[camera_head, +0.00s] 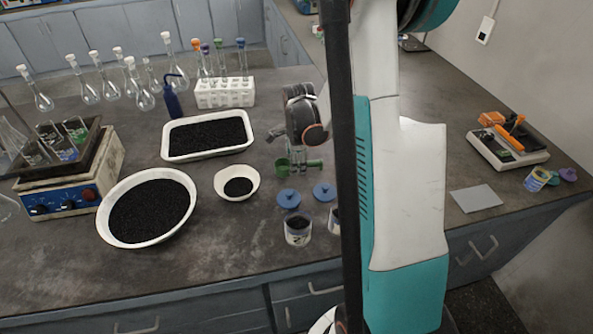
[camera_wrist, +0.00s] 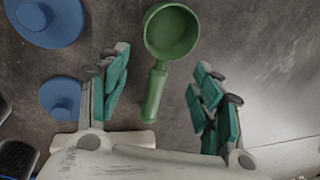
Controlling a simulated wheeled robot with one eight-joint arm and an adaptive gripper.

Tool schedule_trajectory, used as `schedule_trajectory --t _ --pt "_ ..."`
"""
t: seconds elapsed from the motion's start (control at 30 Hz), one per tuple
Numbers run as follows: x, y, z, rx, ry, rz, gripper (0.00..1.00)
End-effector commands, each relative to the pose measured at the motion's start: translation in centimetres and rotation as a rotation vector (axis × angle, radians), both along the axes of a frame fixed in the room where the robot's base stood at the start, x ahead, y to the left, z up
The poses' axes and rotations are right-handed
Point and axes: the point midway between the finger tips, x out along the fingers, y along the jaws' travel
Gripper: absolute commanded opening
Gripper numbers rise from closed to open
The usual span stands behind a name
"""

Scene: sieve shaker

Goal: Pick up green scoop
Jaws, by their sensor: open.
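The green scoop (camera_wrist: 172,32) lies on the dark counter, with its round cup at the top of the wrist view and its handle (camera_wrist: 154,92) pointing down toward my gripper. My gripper (camera_wrist: 158,80) is open, with one teal-padded finger on each side of the handle and a gap on both sides. In the head view the scoop (camera_head: 282,163) shows small beside my gripper (camera_head: 298,160), with part of it hidden by the fingers. Whether the fingers are level with the handle cannot be told.
Two blue lids (camera_head: 289,198) (camera_head: 324,191) and small jars (camera_head: 298,230) of dark grains stand close in front of the scoop. A small white bowl (camera_head: 222,186), a large round bowl (camera_head: 106,220) and a white tray (camera_head: 174,155) sit to the left. A tube rack (camera_head: 225,100) stands behind.

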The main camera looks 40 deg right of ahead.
Motion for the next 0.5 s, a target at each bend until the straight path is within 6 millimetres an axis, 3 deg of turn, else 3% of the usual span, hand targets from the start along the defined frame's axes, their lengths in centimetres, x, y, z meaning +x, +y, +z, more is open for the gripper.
schedule_trajectory --t 0.03,0.13,0.4,0.5 --pt "0.2 0.0 -1.2 0.000 0.000 0.000 0.60" --pt "0.4 -0.2 -2.4 0.000 0.000 0.000 0.60" --pt "0.5 -0.2 -2.6 0.000 0.000 0.000 0.60" --pt "0.5 -0.2 -2.6 0.000 0.000 0.000 0.37"
